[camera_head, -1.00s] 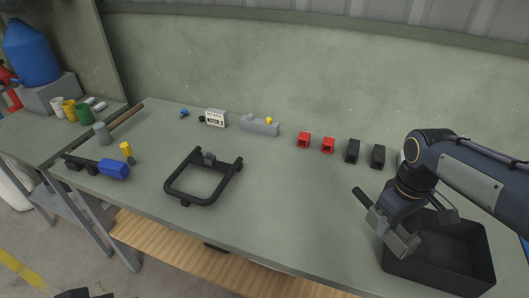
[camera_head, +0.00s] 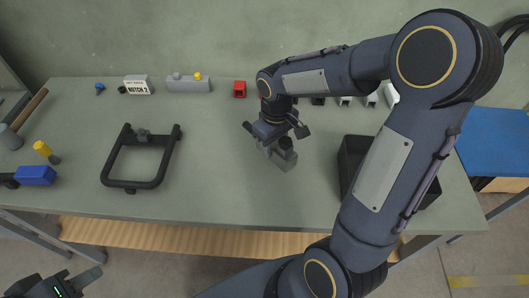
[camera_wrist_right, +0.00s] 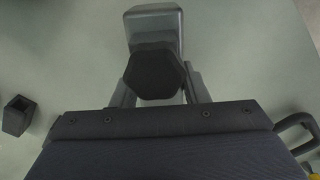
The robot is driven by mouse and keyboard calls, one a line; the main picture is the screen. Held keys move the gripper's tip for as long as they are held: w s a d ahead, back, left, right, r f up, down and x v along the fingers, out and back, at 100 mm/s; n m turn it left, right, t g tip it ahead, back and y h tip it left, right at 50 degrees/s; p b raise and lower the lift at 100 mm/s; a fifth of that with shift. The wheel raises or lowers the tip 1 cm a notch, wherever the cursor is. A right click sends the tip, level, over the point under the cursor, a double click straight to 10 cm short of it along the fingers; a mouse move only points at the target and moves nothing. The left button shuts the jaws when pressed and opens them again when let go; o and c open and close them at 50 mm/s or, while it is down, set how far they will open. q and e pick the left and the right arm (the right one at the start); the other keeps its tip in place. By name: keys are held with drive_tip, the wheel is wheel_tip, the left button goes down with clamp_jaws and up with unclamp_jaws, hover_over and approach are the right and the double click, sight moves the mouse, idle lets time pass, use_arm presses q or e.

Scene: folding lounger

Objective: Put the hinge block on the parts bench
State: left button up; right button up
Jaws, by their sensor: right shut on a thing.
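The hinge block (camera_head: 283,160), grey with a black knob, is held in my right gripper (camera_head: 277,146) over the middle of the parts bench (camera_head: 225,195). In the right wrist view the block (camera_wrist_right: 155,20) sticks out beyond the fingers, its black hexagonal knob (camera_wrist_right: 155,73) facing the camera. My right gripper (camera_wrist_right: 157,96) is shut on it from both sides. I cannot tell whether the block touches the bench top. My left gripper (camera_head: 75,283) is at the bottom left corner, partly cut off, away from the bench; its jaws are unclear.
A black bin (camera_head: 357,150) stands right of the block, partly behind my right arm. A black tube frame (camera_head: 157,182) lies to the left. A red socket (camera_head: 239,89), a grey fixture (camera_head: 188,86) and a sign (camera_head: 137,85) line the back. The front middle of the bench is clear.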

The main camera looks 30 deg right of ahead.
drive_tip(key=shift+w+a+f, duration=0.35)
drive_tip(key=shift+a+f, duration=0.05)
drive_tip(key=shift+f, duration=0.2)
drive_tip(key=shift+w+a+f, duration=0.35)
drive_tip(key=shift+f, duration=0.25)
drive_tip(key=shift+w+a+f, duration=0.1)
drive_tip(key=shift+a+f, duration=0.05)
drive_tip(key=shift+f, duration=1.6)
drive_tip(key=shift+f, duration=0.2)
drive_tip(key=o, duration=1.1)
